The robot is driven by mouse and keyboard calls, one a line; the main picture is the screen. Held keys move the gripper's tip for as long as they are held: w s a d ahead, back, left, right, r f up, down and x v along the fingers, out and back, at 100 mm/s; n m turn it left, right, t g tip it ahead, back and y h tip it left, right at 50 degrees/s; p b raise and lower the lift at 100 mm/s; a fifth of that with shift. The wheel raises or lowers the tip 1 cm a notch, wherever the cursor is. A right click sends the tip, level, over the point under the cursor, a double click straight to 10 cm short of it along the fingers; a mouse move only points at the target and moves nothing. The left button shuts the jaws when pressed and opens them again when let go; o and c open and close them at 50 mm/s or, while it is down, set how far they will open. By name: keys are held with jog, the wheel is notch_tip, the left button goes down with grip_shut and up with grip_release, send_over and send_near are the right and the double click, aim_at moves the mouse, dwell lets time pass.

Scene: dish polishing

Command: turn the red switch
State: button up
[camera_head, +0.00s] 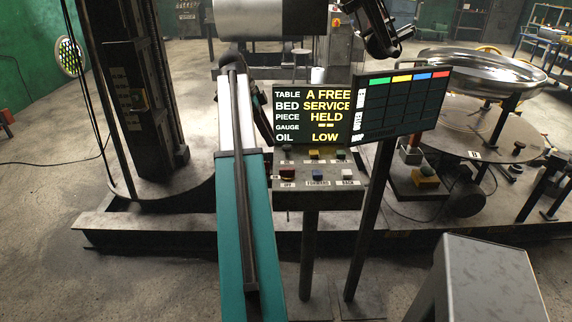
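A grey control box (318,195) stands on a post near the middle of the view. A red switch (287,172) sits at the left of its lower row, above a label that appears to read OFF. A blue switch (317,174) and a white switch (347,174) sit to its right in the same row. A dark jointed part at the upper right, which looks like my gripper (384,38), hangs well above the box and apart from the switches. Its fingers are not clear, so I cannot tell whether it is open or shut.
Two display screens (312,142) stand behind the box; the left one reads "A FREE", "SERVICE", "HELD", "LOW". A round machine table with a shiny dish (480,66) is at the right. A grey block (487,285) stands at the lower right. Bare floor lies at the lower left.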

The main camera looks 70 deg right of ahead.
aim_at(287, 173)
jog(key=shift+f, duration=0.1)
jog(key=shift+p+x, duration=2.05)
jog(key=shift+x, duration=4.8)
